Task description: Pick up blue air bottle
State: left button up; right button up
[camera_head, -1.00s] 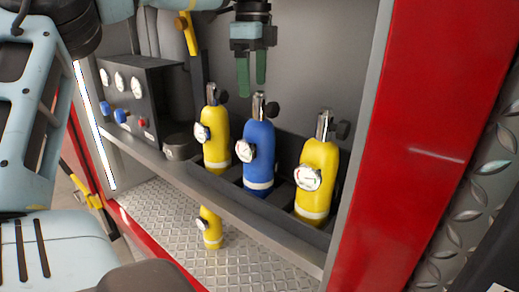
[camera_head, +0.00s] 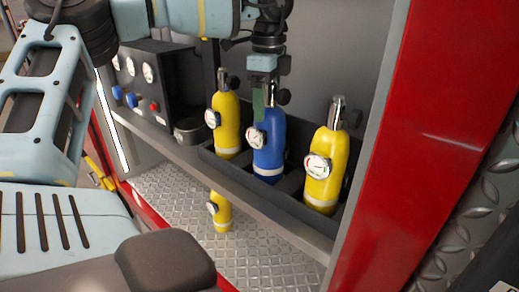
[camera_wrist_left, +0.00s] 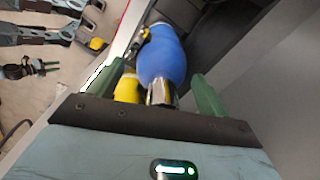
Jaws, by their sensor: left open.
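The blue air bottle (camera_head: 268,145) stands upright in a dark rack on the shelf, between two yellow bottles. It has a silver neck valve, a dark knob, a white band and a round gauge on its left side. My left gripper (camera_head: 268,98) is open at the top of the blue bottle, with its green fingers around the valve. In the left wrist view the blue bottle (camera_wrist_left: 163,60) lies between the two green fingers (camera_wrist_left: 160,85), with a gap on the right side. The right gripper is not in view.
A yellow bottle (camera_head: 226,122) stands close on the left and another yellow bottle (camera_head: 325,168) on the right. A gauge panel (camera_head: 150,85) is at the left of the shelf. One more yellow bottle (camera_head: 221,212) is below. A red frame (camera_head: 435,120) borders the right.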

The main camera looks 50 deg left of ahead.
pick_arm(q)
jog(key=shift+f, duration=0.15)
grip_shut()
dwell(0.4)
